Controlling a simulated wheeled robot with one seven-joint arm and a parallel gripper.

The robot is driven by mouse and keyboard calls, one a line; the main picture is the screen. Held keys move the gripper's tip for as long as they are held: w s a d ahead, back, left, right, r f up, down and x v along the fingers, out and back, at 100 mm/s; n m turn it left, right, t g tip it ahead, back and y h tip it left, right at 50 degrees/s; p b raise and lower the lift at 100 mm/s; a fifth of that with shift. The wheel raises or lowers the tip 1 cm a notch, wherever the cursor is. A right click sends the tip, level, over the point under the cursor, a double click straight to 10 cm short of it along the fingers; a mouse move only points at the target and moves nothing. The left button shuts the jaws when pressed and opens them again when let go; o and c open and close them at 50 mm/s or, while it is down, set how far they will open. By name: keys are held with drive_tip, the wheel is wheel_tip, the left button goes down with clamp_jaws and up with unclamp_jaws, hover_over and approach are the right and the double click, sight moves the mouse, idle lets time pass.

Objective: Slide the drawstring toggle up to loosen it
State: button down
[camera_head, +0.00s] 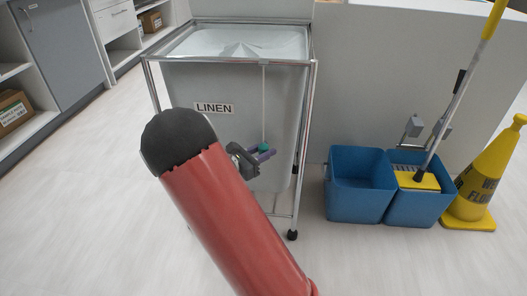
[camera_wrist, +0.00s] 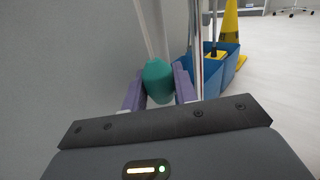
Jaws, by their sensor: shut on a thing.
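The teal drawstring toggle (camera_wrist: 158,82) sits between the two purple fingers of my gripper (camera_wrist: 160,88) in the wrist view. My gripper is shut on it. The pale drawstring (camera_wrist: 150,30) runs up from the toggle. In the head view the cord (camera_head: 264,100) hangs down the front of the grey linen bag (camera_head: 225,140), from the bag's gathered top to the toggle (camera_head: 264,148). My gripper (camera_head: 265,154) is at the lower right of the bag's front. My red arm hides the bag's lower left part.
The bag hangs in a chrome frame (camera_head: 313,110) on castors. Blue mop buckets (camera_head: 355,200) with a mop (camera_head: 435,140) and a yellow floor cone (camera_head: 483,180) stand to the right. Open floor (camera_head: 80,210) lies to the left, with shelving beyond.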

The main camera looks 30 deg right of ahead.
sight(263, 144)
wheel_tip(263, 144, up, 12)
drive_tip(key=p, duration=0.9)
drive_tip(key=shift+f, duration=0.3)
drive_tip(key=c, duration=1.4)
unclamp_jaws()
drive_tip(key=s+a, duration=0.1)
drive_tip(key=a, duration=0.6)
drive_tip(key=shift+s+a, duration=0.25)
drive_tip(key=shift+a, duration=0.1)
drive_tip(key=shift+o, duration=0.3)
